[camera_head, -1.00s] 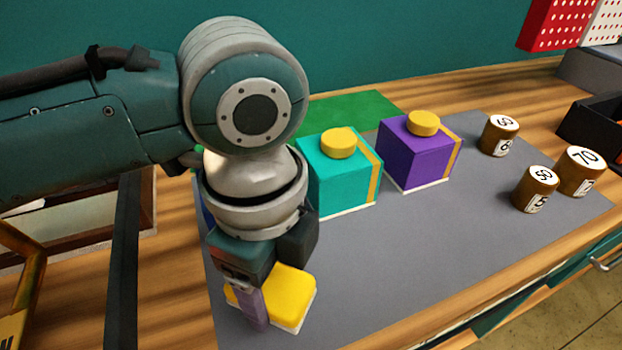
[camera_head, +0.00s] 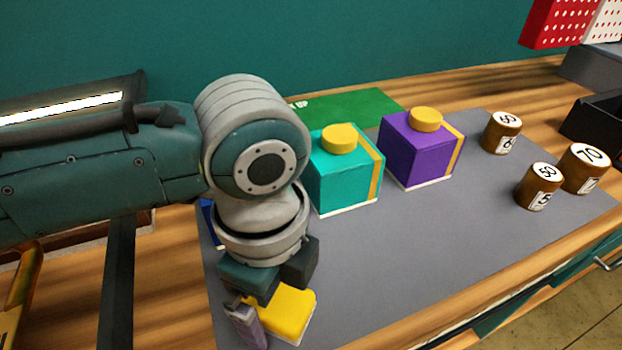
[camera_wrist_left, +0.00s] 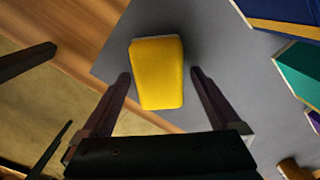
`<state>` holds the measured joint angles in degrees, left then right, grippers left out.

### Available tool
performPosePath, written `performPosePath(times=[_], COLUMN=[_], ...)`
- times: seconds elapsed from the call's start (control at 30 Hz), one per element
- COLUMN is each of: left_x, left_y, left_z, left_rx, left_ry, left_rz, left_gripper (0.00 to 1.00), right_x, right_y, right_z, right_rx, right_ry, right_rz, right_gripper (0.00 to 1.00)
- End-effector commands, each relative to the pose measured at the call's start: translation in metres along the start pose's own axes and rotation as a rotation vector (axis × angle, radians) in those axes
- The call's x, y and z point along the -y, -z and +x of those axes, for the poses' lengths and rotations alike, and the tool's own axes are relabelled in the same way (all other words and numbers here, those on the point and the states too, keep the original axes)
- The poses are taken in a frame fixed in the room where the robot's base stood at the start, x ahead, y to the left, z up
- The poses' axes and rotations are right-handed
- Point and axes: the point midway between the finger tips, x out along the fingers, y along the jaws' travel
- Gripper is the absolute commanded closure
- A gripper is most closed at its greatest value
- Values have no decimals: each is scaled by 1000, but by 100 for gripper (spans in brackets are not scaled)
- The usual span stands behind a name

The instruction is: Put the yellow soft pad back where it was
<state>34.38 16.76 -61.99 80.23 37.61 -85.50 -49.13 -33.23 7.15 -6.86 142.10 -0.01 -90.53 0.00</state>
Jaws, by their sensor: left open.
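The yellow soft pad (camera_head: 288,312) lies on the grey mat (camera_head: 400,235) near its front left corner. In the left wrist view the pad (camera_wrist_left: 157,72) sits between and ahead of two spread fingers. My left gripper (camera_wrist_left: 160,82) is open and empty, pointing down at the pad. In the head view the left gripper (camera_head: 252,318) is just above and beside the pad, and one finger hides part of it. I cannot tell whether the fingers touch the pad. My right gripper is not in view.
A teal box (camera_head: 335,182) and a purple box (camera_head: 415,150), each with a yellow knob, stand behind the pad. Several numbered brown weights (camera_head: 538,187) stand at the right. A green mat (camera_head: 350,108) lies at the back. The mat's middle front is clear.

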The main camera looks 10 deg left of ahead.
Motion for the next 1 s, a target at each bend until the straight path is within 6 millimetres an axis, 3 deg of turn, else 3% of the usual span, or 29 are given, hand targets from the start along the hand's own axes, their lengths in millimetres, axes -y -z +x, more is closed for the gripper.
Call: performPosePath(times=[0.27,0.7,1.0], left_x=[0,1,0], left_y=[0,0,0], left_z=[-7,-97,-124], left_rx=[0,-1,-1], left_ry=[1,4,0], left_rz=[0,1,0], left_gripper=[3,3,3], right_x=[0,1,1], right_y=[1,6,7], right_z=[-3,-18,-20], right_rx=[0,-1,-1], right_ry=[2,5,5], right_rz=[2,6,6], right_gripper=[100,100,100])
